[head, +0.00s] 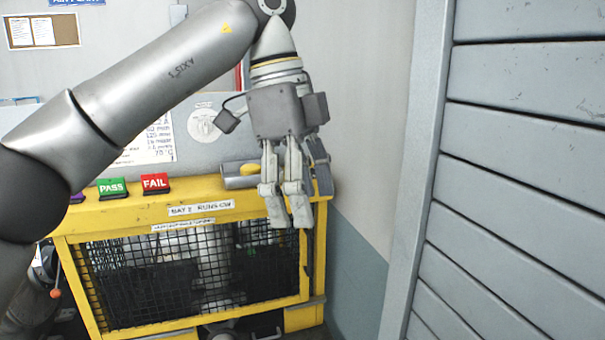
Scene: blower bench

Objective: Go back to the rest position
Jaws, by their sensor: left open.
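My left gripper (295,210) hangs fingers down in front of the right end of the yellow bench (150,208). Its fingers are open and I see nothing held between them. The arm reaches in from the left across the upper middle of the head view. The gripper hides part of the bench's top right edge. My right gripper does not show.
The bench has a black mesh front (190,270), a green PASS block (112,188) and a red FAIL block (156,183). A grey cylinder (240,180) lies behind the gripper. A grey slatted panel (520,180) fills the right side. Plain wall stands between.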

